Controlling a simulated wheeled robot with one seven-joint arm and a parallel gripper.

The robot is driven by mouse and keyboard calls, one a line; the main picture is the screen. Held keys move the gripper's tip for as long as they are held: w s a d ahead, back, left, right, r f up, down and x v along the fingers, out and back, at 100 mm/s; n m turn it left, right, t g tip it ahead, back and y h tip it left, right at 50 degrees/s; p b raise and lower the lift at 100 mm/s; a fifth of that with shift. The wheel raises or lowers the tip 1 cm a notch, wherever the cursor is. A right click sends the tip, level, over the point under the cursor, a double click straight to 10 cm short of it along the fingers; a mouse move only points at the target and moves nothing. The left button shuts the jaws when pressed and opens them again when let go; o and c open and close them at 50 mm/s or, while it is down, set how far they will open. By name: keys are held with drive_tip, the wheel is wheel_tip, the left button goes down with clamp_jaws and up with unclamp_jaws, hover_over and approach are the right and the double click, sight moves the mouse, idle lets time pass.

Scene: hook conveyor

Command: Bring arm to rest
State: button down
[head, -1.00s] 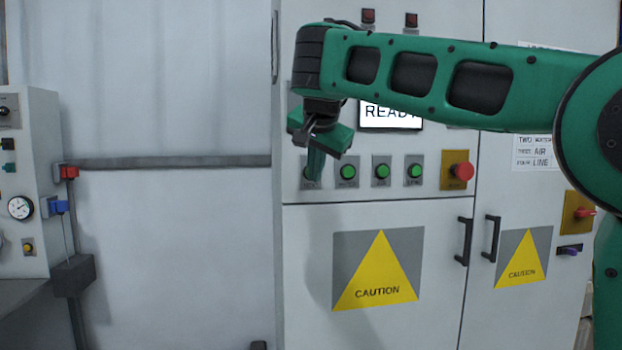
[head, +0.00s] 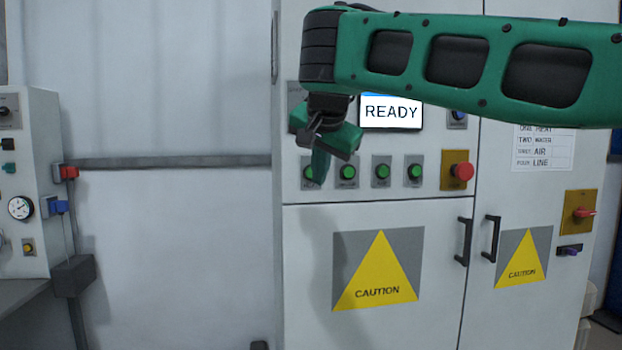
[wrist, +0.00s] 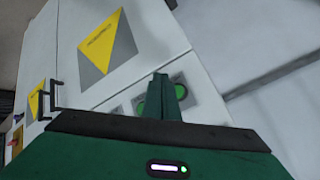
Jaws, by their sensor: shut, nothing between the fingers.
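My gripper (head: 318,168) hangs fingers-down from the end of my green arm, in front of the left part of the cabinet's button row in the head view. Its green fingers are shut with nothing between them. In the wrist view the closed fingers (wrist: 163,98) point at the cabinet, with green buttons beside and behind them. In the head view the gripper overlaps the leftmost green button (head: 308,173); I cannot tell how large the gap to the panel is. The display (head: 391,112) on the cabinet reads READY.
A red knob on a yellow plate (head: 462,171) sits right of the green buttons. Cabinet door handles (head: 464,242) stick out below. A side panel with a gauge (head: 20,207) stands at the left. The space before the plain wall (head: 170,250) is clear.

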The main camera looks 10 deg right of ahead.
drive_tip(key=s+d+f+g+h, duration=0.1)
drive_tip(key=s+d+f+g, duration=0.1)
drive_tip(key=s+d+f, duration=0.5)
drive_tip(key=s+d+f+n+g, duration=0.1)
drive_tip(key=s+d+f, duration=0.2)
drive_tip(key=d+f, duration=0.45)
drive_tip(key=s+d+f+g+h, duration=0.15)
drive_tip(key=s+d+f, duration=0.3)
drive_tip(key=d, duration=0.55)
drive_tip(key=s+d+f+g+y, duration=0.1)
drive_tip(key=s+f+g+y, duration=0.1)
drive_tip(key=s+f, duration=0.6)
drive_tip(key=s+d+f+n+g+y, duration=0.1)
drive_tip(key=s+f+g, duration=0.1)
drive_tip(key=s+f, duration=0.7)
drive_tip(key=s, duration=0.5)
drive_tip(key=shift+s+d+f+y, duration=0.25)
drive_tip(key=shift+s+y, duration=0.1)
drive_tip(key=shift+s, duration=0.05)
drive_tip(key=shift+w+g, duration=0.15)
drive_tip(key=shift+g, duration=0.1)
drive_tip(key=shift+w+f, duration=0.2)
drive_tip(key=shift+w, duration=0.3)
